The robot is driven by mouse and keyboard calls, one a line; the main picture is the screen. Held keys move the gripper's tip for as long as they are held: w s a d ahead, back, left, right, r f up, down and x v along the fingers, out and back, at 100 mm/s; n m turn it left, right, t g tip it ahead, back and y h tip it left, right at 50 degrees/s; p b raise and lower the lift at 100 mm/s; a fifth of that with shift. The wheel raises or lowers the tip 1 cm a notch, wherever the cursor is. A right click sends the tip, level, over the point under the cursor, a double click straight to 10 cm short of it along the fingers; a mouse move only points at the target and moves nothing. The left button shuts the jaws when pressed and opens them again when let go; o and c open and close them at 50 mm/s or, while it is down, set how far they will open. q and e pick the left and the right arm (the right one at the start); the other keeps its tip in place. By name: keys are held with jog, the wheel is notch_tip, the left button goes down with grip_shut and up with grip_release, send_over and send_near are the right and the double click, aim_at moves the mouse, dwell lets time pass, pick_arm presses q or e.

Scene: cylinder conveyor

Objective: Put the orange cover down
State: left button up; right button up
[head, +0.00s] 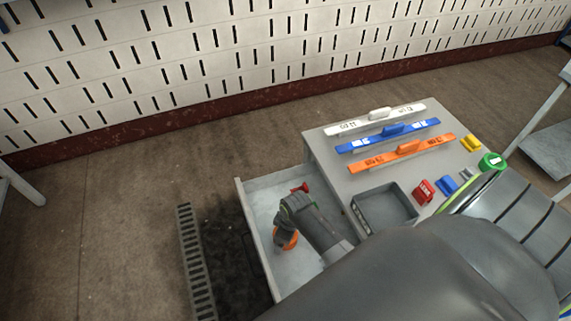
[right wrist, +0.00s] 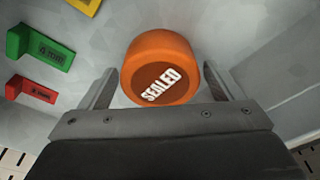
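The orange cover (right wrist: 162,68) is a round cap marked "SEALED" on its face. In the right wrist view it sits between the two fingers of my right gripper (right wrist: 162,85), with a finger close against each side. In the head view the right gripper (head: 284,240) points down inside the open drawer (head: 262,208), and part of the orange cover (head: 289,238) shows there below it. Whether the cover touches the drawer floor is hard to tell. My left gripper is not in view.
Red (right wrist: 31,89), green (right wrist: 41,46) and yellow (right wrist: 82,5) pieces lie left of the cover in the right wrist view. The grey cabinet top (head: 335,160) carries white, blue and orange bars, a dark tray (head: 385,222) and small coloured parts. A floor grate (head: 196,262) lies left of the drawer.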

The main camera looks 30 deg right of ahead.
jog(key=shift+o, duration=0.4)
jog(key=shift+r, duration=0.1)
notch_tip(320, 180, up, 12)
jog(key=s+d, duration=0.1)
jog(key=shift+s+p, duration=0.25)
jog(key=shift+p, duration=0.2)
